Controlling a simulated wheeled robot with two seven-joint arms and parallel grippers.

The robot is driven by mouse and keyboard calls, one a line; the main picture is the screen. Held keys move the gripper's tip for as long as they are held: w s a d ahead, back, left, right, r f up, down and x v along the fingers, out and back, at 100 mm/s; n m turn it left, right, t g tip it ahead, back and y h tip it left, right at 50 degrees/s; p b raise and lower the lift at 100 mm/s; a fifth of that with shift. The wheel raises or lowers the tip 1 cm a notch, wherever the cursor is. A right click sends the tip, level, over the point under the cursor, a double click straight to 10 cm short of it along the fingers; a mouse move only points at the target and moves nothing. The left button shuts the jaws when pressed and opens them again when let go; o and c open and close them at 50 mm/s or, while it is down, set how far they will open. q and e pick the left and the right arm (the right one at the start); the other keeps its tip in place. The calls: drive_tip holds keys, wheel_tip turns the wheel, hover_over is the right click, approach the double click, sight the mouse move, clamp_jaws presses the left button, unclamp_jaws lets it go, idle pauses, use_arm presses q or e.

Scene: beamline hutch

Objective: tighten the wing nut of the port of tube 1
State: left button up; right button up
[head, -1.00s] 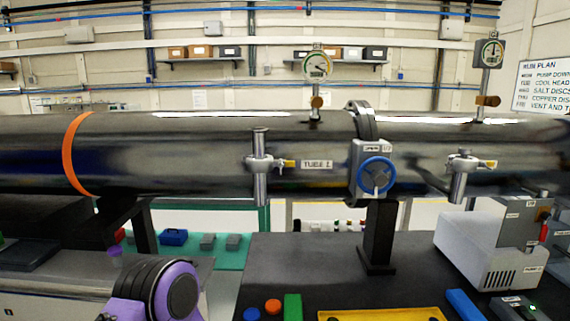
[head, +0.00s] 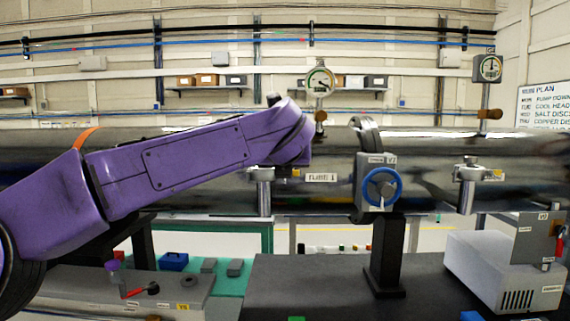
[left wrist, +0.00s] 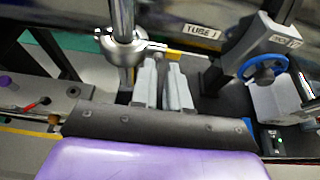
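Tube 1 (head: 335,200) is a dark, shiny horizontal tube with a "TUBE 1" label (head: 320,177). Its port (head: 264,198) is a short grey vertical pipe, with its upper part hidden behind my left arm in the head view. In the left wrist view the port pipe (left wrist: 122,18) carries a grey clamp ring (left wrist: 120,52), with the small wing nut (left wrist: 153,46) on its right side beside a yellow tag. My left gripper (left wrist: 163,66) points at the wing nut, its two grey fingers slightly apart and empty. Contact with the nut cannot be made out. My right gripper is out of view.
A valve with a blue handwheel (head: 382,187) stands right of the port. A second clamped port (head: 468,180) is further right. A gauge (head: 320,82) rises above the tube. A white pump box (head: 500,268) stands on the dark bench, whose middle is mostly clear.

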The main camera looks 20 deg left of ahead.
use_arm(q)
drive_tip(key=shift+p+x, duration=0.35)
drive_tip(key=shift+x, duration=1.65)
clamp_jaws()
